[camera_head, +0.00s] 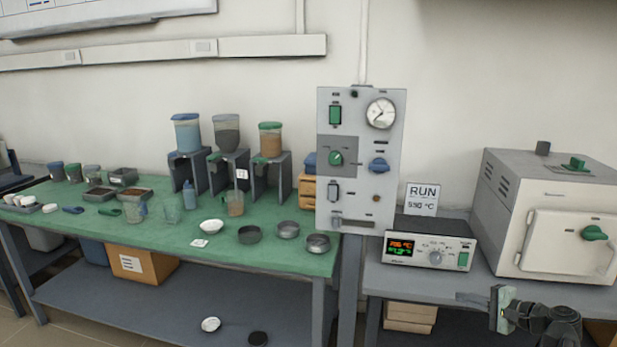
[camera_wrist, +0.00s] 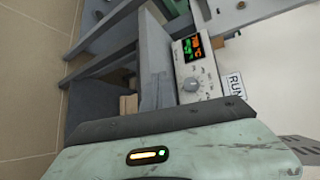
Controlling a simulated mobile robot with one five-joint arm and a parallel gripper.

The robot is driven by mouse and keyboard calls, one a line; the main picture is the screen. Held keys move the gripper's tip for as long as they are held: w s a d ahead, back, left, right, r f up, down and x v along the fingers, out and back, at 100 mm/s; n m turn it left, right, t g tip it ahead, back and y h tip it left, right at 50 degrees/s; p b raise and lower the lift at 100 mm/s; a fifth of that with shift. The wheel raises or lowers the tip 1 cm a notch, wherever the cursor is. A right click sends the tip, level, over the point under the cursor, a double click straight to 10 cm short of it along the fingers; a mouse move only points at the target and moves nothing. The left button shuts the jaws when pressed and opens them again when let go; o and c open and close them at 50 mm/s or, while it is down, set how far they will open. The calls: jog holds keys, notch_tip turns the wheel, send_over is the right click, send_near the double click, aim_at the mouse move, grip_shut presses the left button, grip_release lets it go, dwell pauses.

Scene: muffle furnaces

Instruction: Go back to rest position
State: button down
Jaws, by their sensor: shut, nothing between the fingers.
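My gripper (camera_head: 476,299) is at the lower right of the head view, in front of the bench with the furnace. Its jaws are shut and empty. In the wrist view its pale green housing (camera_wrist: 180,152) with a lit orange bar fills the bottom, and the fingertips are not clear. The furnace (camera_head: 535,200) stands behind my gripper to the right, with its door (camera_head: 568,243) shut. The controller (camera_head: 430,247) with lit red and green digits sits left of the furnace; it also shows in the wrist view (camera_wrist: 197,68).
A grey panel (camera_head: 383,165) with a gauge stands between the benches. The green bench (camera_head: 150,235) at left holds dispensers, dishes and cups. A RUN card (camera_head: 422,199) stands behind the controller. Two round dishes lie on the shelf (camera_head: 150,302) below the green bench.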

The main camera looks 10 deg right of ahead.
jog(key=w+a+f+n+g+y, duration=0.1)
jog(key=w+a+f+n+g, duration=0.15)
jog(key=a, duration=0.85)
jog(key=w+a+f+n+g+y, duration=0.1)
jog(key=w+a+f+n+g, duration=0.15)
jog(key=a, duration=0.75)
jog(key=w+a+f+n+g+y, duration=0.1)
jog(key=w+a+n+g, duration=0.15)
jog(key=a, duration=0.85)
jog(key=s+a+f+n+g+h, duration=0.6)
jog(key=a+f, duration=0.3)
jog(key=a, duration=0.4)
jog(key=s+d+r+n+h+p, duration=0.1)
jog(key=s+d+n+h+p, duration=0.2)
jog(key=d, duration=0.4)
notch_tip(320, 180, up, 18)
jog(key=p, duration=1.6)
jog(key=shift+s+f+m+t, duration=0.15)
jog(key=shift+s+m+t, duration=0.2)
jog(key=shift+s+m, duration=0.1)
jog(key=shift+w, duration=0.1)
